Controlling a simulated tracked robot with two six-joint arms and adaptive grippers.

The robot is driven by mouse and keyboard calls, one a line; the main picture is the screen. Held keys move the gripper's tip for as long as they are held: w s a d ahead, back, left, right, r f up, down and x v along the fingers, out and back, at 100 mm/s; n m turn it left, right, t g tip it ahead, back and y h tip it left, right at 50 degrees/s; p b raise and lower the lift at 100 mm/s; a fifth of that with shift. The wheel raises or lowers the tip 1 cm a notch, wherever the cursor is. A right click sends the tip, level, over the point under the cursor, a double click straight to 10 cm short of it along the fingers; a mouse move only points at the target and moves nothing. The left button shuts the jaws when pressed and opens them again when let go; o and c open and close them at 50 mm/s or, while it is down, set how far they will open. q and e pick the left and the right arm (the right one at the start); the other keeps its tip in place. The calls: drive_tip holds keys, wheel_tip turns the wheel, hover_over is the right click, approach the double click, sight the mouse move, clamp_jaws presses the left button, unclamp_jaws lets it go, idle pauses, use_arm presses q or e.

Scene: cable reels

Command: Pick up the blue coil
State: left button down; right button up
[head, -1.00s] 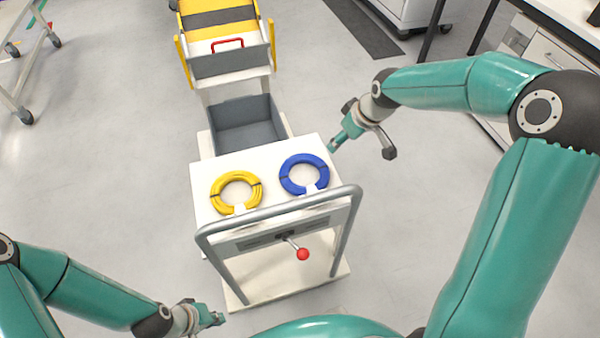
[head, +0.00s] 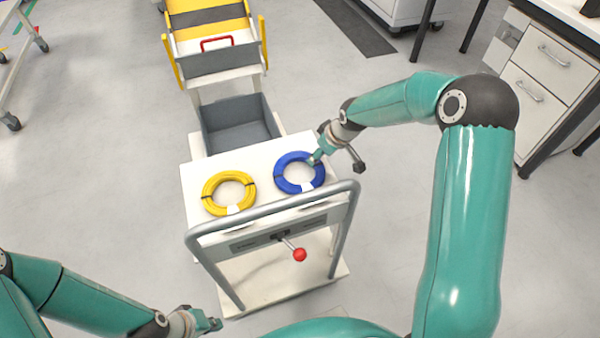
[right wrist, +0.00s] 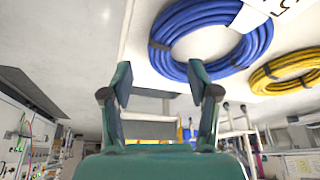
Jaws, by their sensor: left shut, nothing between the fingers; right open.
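The blue coil (head: 299,173) lies flat on the white top of the cart (head: 262,180), on its right side. It also shows in the right wrist view (right wrist: 205,72), ahead of the fingers. My right gripper (head: 314,160) is at the coil's upper right edge in the head view. In the right wrist view its two fingers (right wrist: 160,84) are spread apart with nothing between them. I cannot tell whether a finger touches the coil. My left gripper (head: 217,324) is shut and empty, low at the left, away from the cart top.
A yellow coil (head: 228,193) lies left of the blue one. A grey rail handle (head: 270,210) runs along the cart's near edge, with a red-knobbed lever (head: 299,254) below it. A grey bin (head: 238,125) stands behind the coils. White drawers (head: 540,75) stand at the right.

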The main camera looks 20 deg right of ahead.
drive_tip(key=x, duration=0.5)
drive_tip(key=shift+w+r+b, duration=0.1)
drive_tip(key=shift+b, duration=0.3)
clamp_jaws()
drive_tip(key=shift+r, duration=0.1)
